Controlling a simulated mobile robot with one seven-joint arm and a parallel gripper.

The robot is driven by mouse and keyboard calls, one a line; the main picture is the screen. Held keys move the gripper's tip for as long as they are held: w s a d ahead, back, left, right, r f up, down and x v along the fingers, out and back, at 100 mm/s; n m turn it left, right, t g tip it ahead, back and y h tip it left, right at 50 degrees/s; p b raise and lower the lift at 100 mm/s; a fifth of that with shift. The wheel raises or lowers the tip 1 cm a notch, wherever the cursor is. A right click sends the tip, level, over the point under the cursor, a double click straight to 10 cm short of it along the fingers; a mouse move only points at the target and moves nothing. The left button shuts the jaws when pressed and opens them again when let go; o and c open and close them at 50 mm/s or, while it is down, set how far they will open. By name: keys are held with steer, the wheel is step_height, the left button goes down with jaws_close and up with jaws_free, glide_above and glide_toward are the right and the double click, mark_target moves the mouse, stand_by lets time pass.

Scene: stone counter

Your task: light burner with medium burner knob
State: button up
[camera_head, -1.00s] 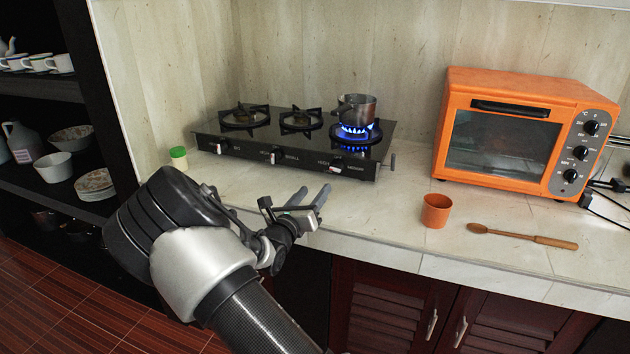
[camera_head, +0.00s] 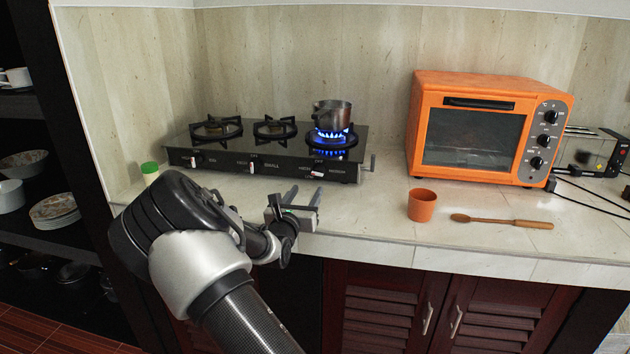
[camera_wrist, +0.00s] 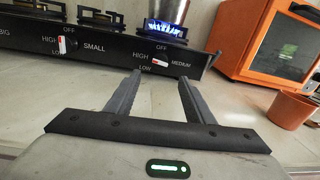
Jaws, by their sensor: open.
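The black gas stove (camera_head: 270,148) stands on the counter against the wall. Its right burner (camera_head: 332,139) is lit with a blue flame under a small metal pot (camera_head: 332,115). In the wrist view my fingers (camera_wrist: 160,78) point toward the panel.
An orange toaster oven (camera_head: 485,130) stands to the right. An orange cup (camera_head: 422,205) and a wooden spoon (camera_head: 500,221) lie near the counter's front. Counter between stove and cup is clear.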

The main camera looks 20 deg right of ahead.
mark_target(316, 175)
steer(key=b+x, duration=0.2)
steer(key=x, duration=0.9)
steer(key=shift+w, duration=0.1)
steer(key=c, duration=1)
steer(key=shift+r+n+p, duration=0.2)
steer(key=shift+n+p, duration=0.3)
steer(key=shift+p, duration=0.4)
steer(key=shift+f+n, duration=0.25)
steer(key=shift+n, duration=0.05)
steer(key=o, duration=1)
